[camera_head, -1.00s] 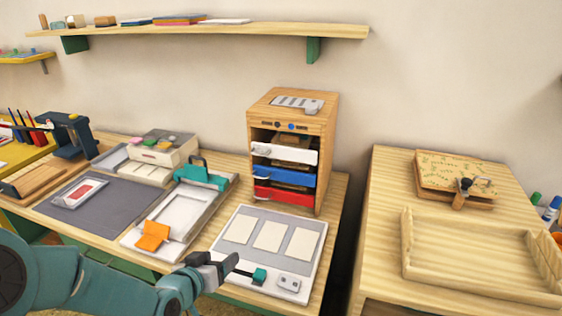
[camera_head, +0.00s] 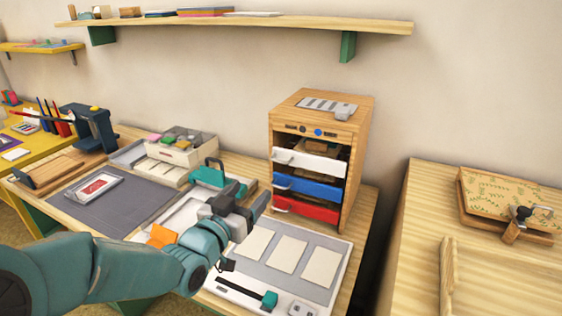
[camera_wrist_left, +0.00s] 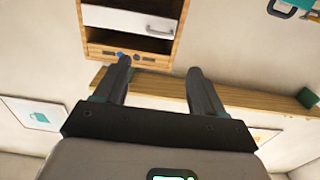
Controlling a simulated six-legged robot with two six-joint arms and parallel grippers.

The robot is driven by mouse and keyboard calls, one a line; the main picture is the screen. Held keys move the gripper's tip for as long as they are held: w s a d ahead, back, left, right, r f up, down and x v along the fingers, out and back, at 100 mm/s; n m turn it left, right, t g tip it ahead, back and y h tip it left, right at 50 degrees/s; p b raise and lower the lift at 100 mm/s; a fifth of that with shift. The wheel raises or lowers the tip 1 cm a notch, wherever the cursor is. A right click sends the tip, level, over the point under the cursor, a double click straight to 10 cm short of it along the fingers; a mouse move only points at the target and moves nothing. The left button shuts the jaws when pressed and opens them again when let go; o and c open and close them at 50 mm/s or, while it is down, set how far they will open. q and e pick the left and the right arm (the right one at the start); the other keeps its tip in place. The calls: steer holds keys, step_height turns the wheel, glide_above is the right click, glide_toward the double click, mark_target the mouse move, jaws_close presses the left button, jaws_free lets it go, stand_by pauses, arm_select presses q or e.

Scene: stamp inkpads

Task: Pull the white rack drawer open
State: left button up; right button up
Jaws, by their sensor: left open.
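The wooden rack (camera_head: 350,175) stands at the back of the left table, with white, blue and red drawers stacked in its front. The white rack drawer (camera_head: 312,164) is the top one, with a small handle (camera_head: 283,156) at its left. In the left wrist view, the white drawer (camera_wrist_left: 125,19) and its handle (camera_wrist_left: 160,33) show upside down at the top. My left gripper (camera_head: 249,196) is open and empty, in front of the rack and apart from the drawers. Its spread fingers (camera_wrist_left: 158,66) show in the wrist view. My right gripper is out of view.
A grey board with pale cards (camera_head: 290,253) lies in front of the rack. A teal-handled press (camera_head: 212,177) and a divided box (camera_head: 182,150) are to its left. A wall shelf (camera_head: 240,24) hangs above. A gap separates the right table (camera_head: 420,240).

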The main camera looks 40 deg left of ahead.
arm_select(q)
steer(key=p+x, duration=0.1)
steer(key=x, duration=1.3)
steer(key=shift+f+p, duration=0.2)
steer(key=shift+p, duration=0.1)
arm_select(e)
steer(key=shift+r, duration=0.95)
arm_select(q)
steer(key=shift+w, duration=0.1)
